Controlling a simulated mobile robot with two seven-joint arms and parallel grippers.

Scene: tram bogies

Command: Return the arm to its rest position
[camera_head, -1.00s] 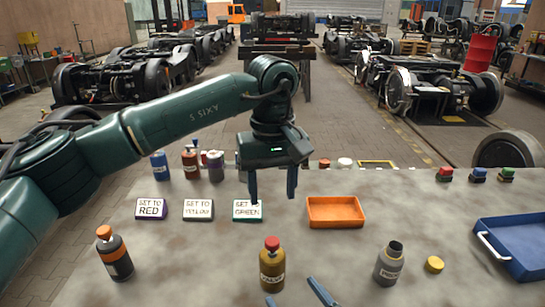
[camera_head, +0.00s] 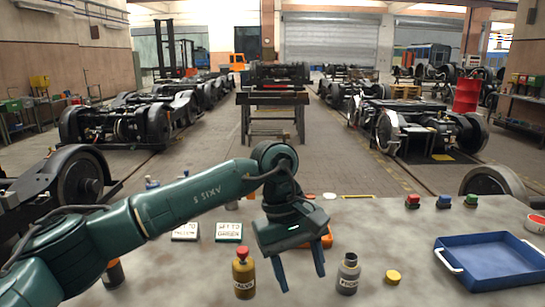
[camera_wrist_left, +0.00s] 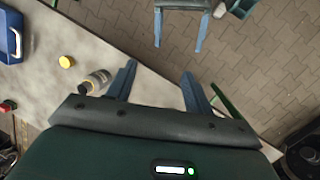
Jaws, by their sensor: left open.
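My left arm comes in from the left in the head view and reaches over the table (camera_head: 400,225). My left gripper (camera_head: 303,280) hangs above the table with its fingers apart, empty, pointing down. It stands between the ochre bottle (camera_head: 243,277) and the grey bottle (camera_head: 348,276), and hides part of the orange tray (camera_head: 327,237). In the left wrist view the open left fingers (camera_wrist_left: 157,82) lie over the table edge. A second pair of spread blue fingers, my right gripper (camera_wrist_left: 180,30), shows there over the floor, empty.
A yellow cap (camera_head: 393,277) and a blue tray (camera_head: 488,262) lie to the right. Red, blue and green buttons (camera_head: 471,201) line the far edge. Two "set to" signs (camera_head: 229,232) are left of the gripper. Bogies stand on the floor beyond.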

